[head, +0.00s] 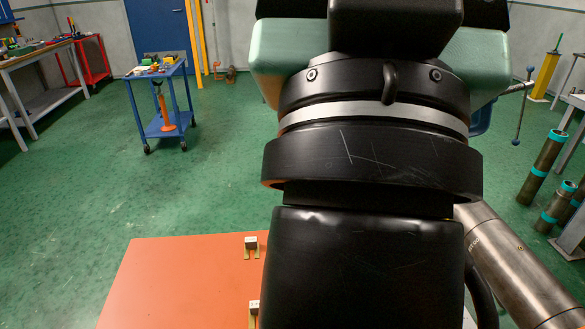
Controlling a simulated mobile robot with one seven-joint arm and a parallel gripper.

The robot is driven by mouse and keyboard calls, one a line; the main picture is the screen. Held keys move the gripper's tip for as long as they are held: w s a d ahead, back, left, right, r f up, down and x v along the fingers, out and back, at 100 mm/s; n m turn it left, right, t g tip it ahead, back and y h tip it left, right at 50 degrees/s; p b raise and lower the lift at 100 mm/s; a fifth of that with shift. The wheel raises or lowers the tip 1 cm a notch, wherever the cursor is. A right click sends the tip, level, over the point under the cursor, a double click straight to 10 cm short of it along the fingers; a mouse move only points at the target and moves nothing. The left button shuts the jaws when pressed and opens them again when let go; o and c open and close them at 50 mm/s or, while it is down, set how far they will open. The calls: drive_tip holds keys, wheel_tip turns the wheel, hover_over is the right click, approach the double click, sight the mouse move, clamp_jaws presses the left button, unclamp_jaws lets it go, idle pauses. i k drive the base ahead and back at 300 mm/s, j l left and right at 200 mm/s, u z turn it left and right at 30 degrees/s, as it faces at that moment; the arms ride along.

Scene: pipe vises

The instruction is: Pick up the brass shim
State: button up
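An orange tabletop (185,285) fills the lower left of the head view. Near its middle stands a small pale block with brass-coloured strips (247,256) at its foot. A second pale block with a brass-coloured strip (252,321) shows at the bottom edge, partly cut off by my arm and the frame. I cannot tell whether either strip is the brass shim. My black arm covers the centre of the view and hides the right part of the tabletop. My gripper does not show.
A blue wheeled cart (160,98) with items on top stands at the back left, beside a workbench (38,65) and a red cart (92,60). Dark pipes with teal ends (543,165) stand at the right. Green floor (90,190) is clear at left.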

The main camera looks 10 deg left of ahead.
sight(251, 243)
drive_tip(key=i+j+z, duration=0.3)
drive_tip(key=j, duration=0.3)
drive_tip(key=i+j+z, duration=0.2)
drive_tip(key=j, duration=0.15)
drive_tip(key=i+j+z, duration=0.15)
drive_tip(key=j, duration=0.2)
